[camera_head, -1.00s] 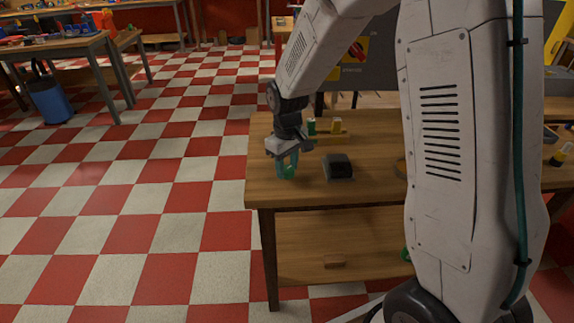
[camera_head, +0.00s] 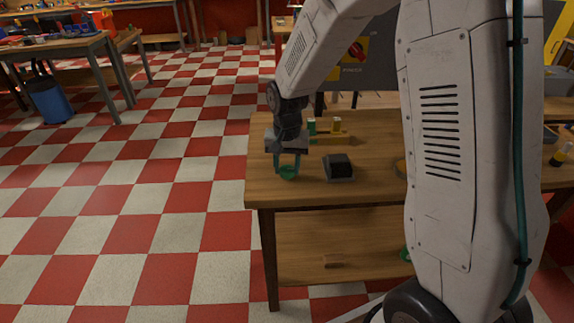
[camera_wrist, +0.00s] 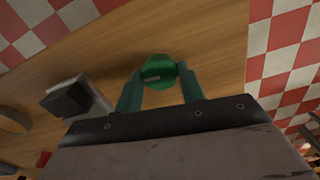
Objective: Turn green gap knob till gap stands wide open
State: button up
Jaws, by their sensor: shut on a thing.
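The green knob (camera_wrist: 158,71) shows in the wrist view between the two teal fingers of my gripper (camera_wrist: 160,75). It is a round-looking green piece with a small pale mark, and the fingers touch it on both sides. In the head view, my gripper (camera_head: 288,167) points down at the left part of the wooden table, with the green knob (camera_head: 288,174) low between its fingers. The fingers are shut on it. The gap itself cannot be made out in either view.
A dark box with a sloped top (camera_head: 339,168) stands right of my gripper on the table (camera_head: 300,196). The table's left edge is close. A tan round item (camera_wrist: 14,120) lies farther off.

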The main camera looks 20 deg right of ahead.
aim_at(287, 169)
jog(key=shift+m, duration=0.5)
jog(key=o, duration=1)
notch_tip(287, 169, up, 8)
jog(key=shift+f, duration=0.1)
dwell(0.4)
